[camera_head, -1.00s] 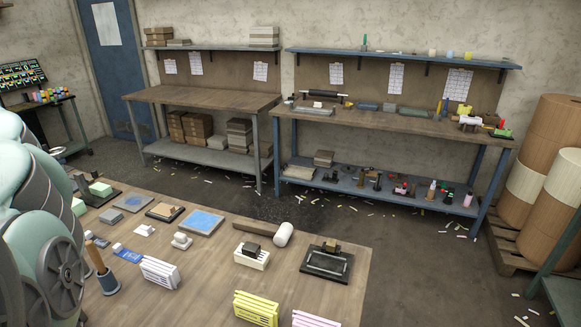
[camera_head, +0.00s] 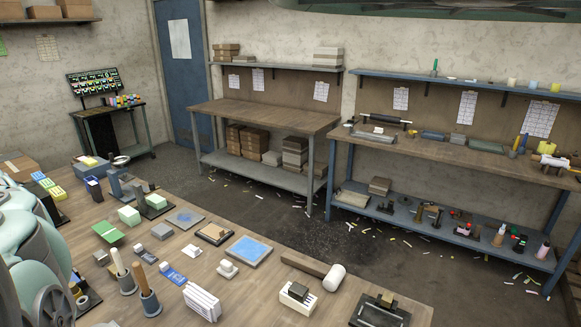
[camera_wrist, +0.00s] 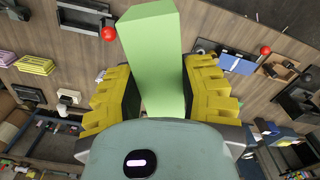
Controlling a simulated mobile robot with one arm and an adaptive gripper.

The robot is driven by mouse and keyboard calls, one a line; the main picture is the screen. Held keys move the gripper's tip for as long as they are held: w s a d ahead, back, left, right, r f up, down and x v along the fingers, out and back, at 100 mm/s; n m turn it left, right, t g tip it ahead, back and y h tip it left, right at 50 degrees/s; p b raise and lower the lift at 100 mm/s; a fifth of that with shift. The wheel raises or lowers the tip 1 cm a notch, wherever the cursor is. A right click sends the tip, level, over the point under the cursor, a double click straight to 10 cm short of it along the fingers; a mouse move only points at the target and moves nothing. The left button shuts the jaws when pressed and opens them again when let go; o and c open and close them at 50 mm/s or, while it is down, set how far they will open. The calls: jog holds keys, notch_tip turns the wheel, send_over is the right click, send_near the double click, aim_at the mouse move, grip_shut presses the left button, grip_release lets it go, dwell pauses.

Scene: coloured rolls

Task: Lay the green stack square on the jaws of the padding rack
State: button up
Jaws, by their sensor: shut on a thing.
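A tall pale green stack (camera_wrist: 150,45) stands between the yellow pads of my gripper (camera_wrist: 162,88) in the wrist view. My gripper is shut on it, and its far end reaches past the fingers toward the top of the picture. Dark stands with red knobs show on either side, one at upper left (camera_wrist: 85,15) and one at right (camera_wrist: 292,98). I cannot tell which thing is the padding rack. In the head view my gripper and the held stack are not visible.
In the head view, the near wooden table (camera_head: 235,285) is crowded. It holds pale green blocks (camera_head: 129,215), a flat green piece (camera_head: 108,231), a blue-topped slab (camera_head: 248,250), a mallet (camera_head: 334,277) and white slatted blocks (camera_head: 202,301).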

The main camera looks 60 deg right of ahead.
jog(key=s+d+f+m+p, duration=0.1)
jog(key=s+d+f+m, duration=0.5)
jog(key=s+m, duration=0.45)
jog(key=s+d+f+m+p, duration=0.1)
jog(key=s+d+f+m, duration=0.3)
jog(key=s+f+m, duration=0.6)
notch_tip(320, 180, down, 9)
jog(key=s+m+b, duration=0.2)
jog(key=b, duration=0.4)
jog(key=shift+d, duration=0.2)
jog(key=shift+s+f, duration=0.1)
jog(key=shift+f, duration=0.8)
jog(key=shift+f, duration=0.35)
jog(key=shift+f, duration=1.4)
dwell(2.1)
